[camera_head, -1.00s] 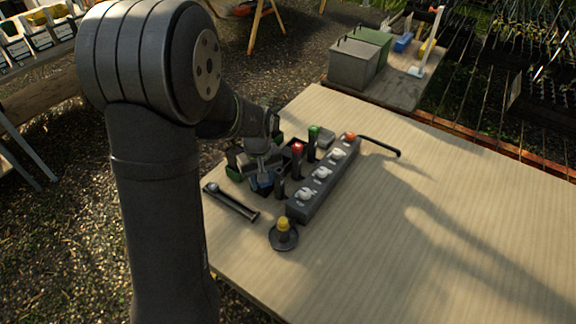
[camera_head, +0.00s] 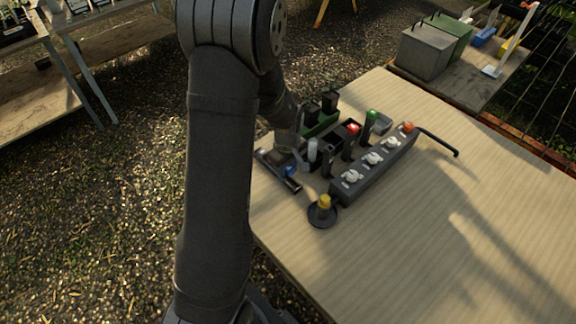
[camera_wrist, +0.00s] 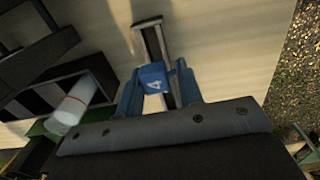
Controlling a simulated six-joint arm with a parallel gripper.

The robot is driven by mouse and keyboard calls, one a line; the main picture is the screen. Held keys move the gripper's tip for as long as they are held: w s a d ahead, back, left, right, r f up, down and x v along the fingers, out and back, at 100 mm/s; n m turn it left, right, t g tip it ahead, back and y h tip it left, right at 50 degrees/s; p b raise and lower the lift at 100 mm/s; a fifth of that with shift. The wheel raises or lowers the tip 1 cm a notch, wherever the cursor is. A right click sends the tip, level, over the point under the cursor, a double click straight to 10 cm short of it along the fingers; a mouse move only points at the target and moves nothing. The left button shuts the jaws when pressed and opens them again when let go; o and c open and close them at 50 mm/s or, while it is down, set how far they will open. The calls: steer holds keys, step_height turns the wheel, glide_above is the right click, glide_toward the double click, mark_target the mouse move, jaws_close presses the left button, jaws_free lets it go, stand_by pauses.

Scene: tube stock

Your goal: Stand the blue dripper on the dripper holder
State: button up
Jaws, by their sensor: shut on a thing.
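The blue dripper (camera_wrist: 153,78), marked with a 4, sits between the two fingers of my gripper (camera_wrist: 157,88), which is shut on it. It also shows as a small blue patch in the head view (camera_head: 291,171). The rail also lies along the table's left edge in the head view (camera_head: 266,157). I cannot tell whether the dripper touches it. No part is clearly identifiable as the dripper holder. My gripper hides part of the rail.
A white tube (camera_wrist: 72,108) stands beside my gripper in a dark rack. A grey block with white knobs (camera_head: 362,178) lies to the right. A round dark dish with a yellow-topped piece (camera_head: 323,213) is in front. The table's right side is clear.

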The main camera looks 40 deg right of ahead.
steer(key=shift+f, duration=1.35)
steer(key=shift+a+f, duration=0.1)
steer(key=shift+f, duration=0.15)
steer(key=o, duration=1)
steer(key=shift+c, duration=0.3)
